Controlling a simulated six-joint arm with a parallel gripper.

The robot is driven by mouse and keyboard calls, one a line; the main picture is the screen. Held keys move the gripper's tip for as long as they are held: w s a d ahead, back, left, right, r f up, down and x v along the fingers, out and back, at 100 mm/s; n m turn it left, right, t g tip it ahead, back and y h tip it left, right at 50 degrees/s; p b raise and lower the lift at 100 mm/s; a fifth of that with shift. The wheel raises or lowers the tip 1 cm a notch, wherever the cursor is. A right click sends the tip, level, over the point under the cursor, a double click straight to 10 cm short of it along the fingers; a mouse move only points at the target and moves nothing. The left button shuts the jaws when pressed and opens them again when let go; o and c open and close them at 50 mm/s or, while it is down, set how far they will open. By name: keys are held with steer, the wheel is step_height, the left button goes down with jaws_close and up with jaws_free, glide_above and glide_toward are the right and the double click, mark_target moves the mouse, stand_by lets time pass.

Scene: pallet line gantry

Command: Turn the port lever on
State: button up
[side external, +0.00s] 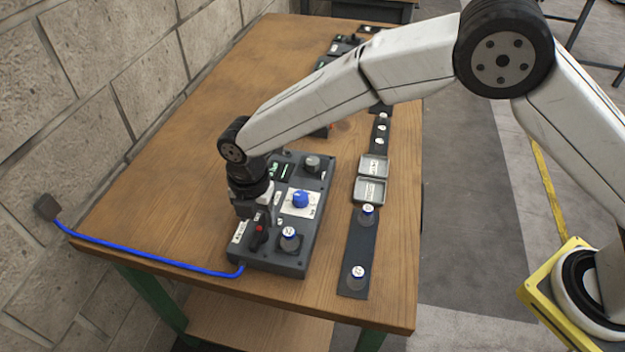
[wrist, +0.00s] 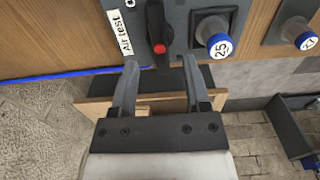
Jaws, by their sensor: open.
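The black lever with a red tip (wrist: 157,28) stands on a dark grey control panel (wrist: 182,25), beside a white label reading "Air test". It also shows in the side external view (side external: 260,234), partly covered by my gripper. In the wrist view the lever lies along the picture's vertical, red tip toward me. My gripper (wrist: 160,64) is open and empty, its two fingers spread left and right of the line of the lever. In the side external view my gripper (side external: 254,222) is low over the panel's near left part. Contact with the lever cannot be told.
A blue-capped knob marked 25 (wrist: 214,40) sits right of the lever. A blue dial (side external: 300,199) and a grey knob (side external: 312,163) are farther back. A dark strip (side external: 358,250) with two capped pieces lies right. A blue cable (side external: 150,260) runs to the wall.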

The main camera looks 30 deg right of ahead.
mark_target(259, 229)
steer(key=shift+f, duration=1.95)
jaws_close()
